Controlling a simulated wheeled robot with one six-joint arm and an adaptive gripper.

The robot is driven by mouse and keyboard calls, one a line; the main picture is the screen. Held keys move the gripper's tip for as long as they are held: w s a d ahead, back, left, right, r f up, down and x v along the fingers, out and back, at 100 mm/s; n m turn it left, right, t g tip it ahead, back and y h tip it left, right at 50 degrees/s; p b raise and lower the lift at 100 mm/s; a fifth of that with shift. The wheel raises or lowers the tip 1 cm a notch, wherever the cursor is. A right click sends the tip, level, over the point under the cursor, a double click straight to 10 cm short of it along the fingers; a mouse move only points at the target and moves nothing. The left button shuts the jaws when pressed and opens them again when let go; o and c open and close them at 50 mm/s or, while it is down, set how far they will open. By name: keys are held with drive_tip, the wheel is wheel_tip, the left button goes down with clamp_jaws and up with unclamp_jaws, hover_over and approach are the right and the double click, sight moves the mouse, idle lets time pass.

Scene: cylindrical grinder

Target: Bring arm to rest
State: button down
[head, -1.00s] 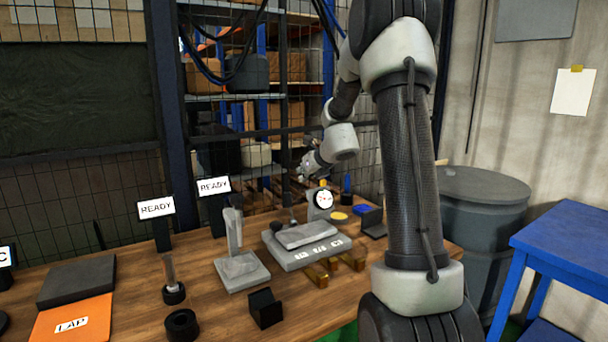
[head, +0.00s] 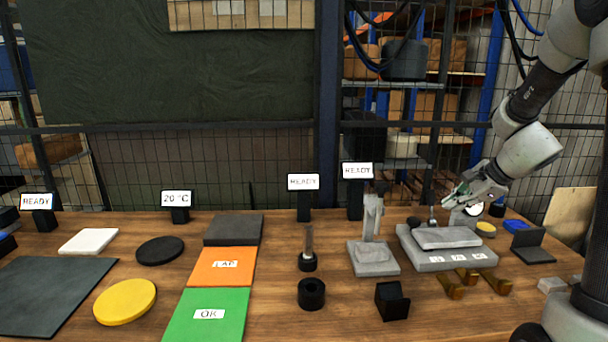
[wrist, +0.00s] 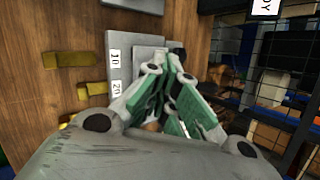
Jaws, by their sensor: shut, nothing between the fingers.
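My arm reaches in from the right of the head view. My gripper (head: 462,197) is at its end, over the back right of the wooden bench, above and slightly behind the grey plate fixture (head: 447,260). In the wrist view my gripper (wrist: 168,85) shows its green-padded fingers brought together with nothing held. The fixture (wrist: 118,40) shows beyond the fingers in that view. Whether the fingers touch anything is hard to tell, but they appear raised above the bench.
Brass blocks (head: 450,288) lie before the fixture. A grey stand (head: 373,260), black ring (head: 311,294) and black block (head: 391,301) stand to its left. Farther left are a green OK mat (head: 208,330), an orange LAP mat (head: 222,275) and a yellow disc (head: 124,301). Wire mesh (head: 250,170) runs behind.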

drive_tip(key=s+a+r+n+g+h, duration=0.1)
drive_tip(key=s+r+n, duration=0.2)
drive_tip(key=s+n, duration=0.3)
drive_tip(key=s+a+r+n+h, duration=0.1)
drive_tip(key=s+a+r+n, duration=0.1)
drive_tip(key=s+n, duration=0.5)
drive_tip(key=s+a+r+n+g+h, duration=0.1)
drive_tip(key=s+r+n, duration=0.3)
drive_tip(key=s, duration=1.2)
drive_tip(key=shift+a+r+n+g+h, duration=0.15)
drive_tip(key=shift+a+n+g+h, duration=0.15)
drive_tip(key=shift+n, duration=0.9)
